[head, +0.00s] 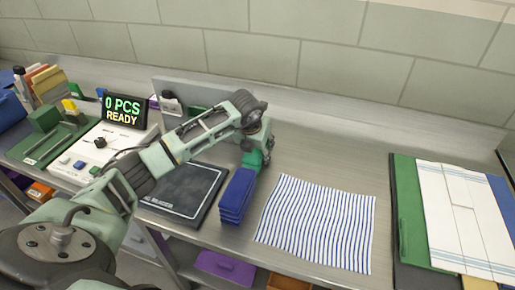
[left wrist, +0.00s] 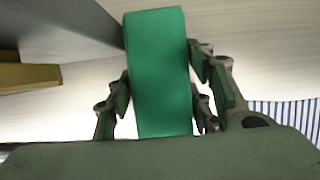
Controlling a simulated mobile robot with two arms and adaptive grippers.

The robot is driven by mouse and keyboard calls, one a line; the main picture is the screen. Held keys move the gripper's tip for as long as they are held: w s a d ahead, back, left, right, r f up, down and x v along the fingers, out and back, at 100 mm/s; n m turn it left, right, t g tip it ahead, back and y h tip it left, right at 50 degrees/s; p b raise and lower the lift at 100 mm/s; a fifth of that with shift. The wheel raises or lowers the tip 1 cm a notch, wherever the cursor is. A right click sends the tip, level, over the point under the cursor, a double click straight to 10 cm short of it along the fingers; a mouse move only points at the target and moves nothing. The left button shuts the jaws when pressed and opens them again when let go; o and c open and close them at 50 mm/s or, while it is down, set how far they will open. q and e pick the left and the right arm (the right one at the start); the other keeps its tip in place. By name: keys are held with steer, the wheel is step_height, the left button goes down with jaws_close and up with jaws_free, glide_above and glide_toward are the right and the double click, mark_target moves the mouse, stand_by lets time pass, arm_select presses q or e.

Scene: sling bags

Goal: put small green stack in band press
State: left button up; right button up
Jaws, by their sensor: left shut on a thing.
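The small green stack (head: 253,160) is in my left gripper (head: 259,152), above the counter just behind the blue stack. In the left wrist view the green stack (left wrist: 158,70) stands between the two fingers of my left gripper (left wrist: 160,100), which are shut on its sides. A green fixture (head: 45,145) with a raised block lies at the far left, beside a white console with a display reading "0 PCS READY" (head: 122,110). I cannot tell for sure which of these is the band press. My right gripper is not in view.
A blue stack (head: 237,196) stands beside a dark pad (head: 183,190). A striped cloth (head: 317,222) lies right of it. A green board (head: 408,210) with a white sheet (head: 462,215) lies at the right. A low grey panel (head: 185,88) stands behind my arm. The counter behind the cloth is clear.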

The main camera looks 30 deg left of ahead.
arm_select(q)
steer(key=shift+f, duration=0.1)
steer(key=o, duration=1.3)
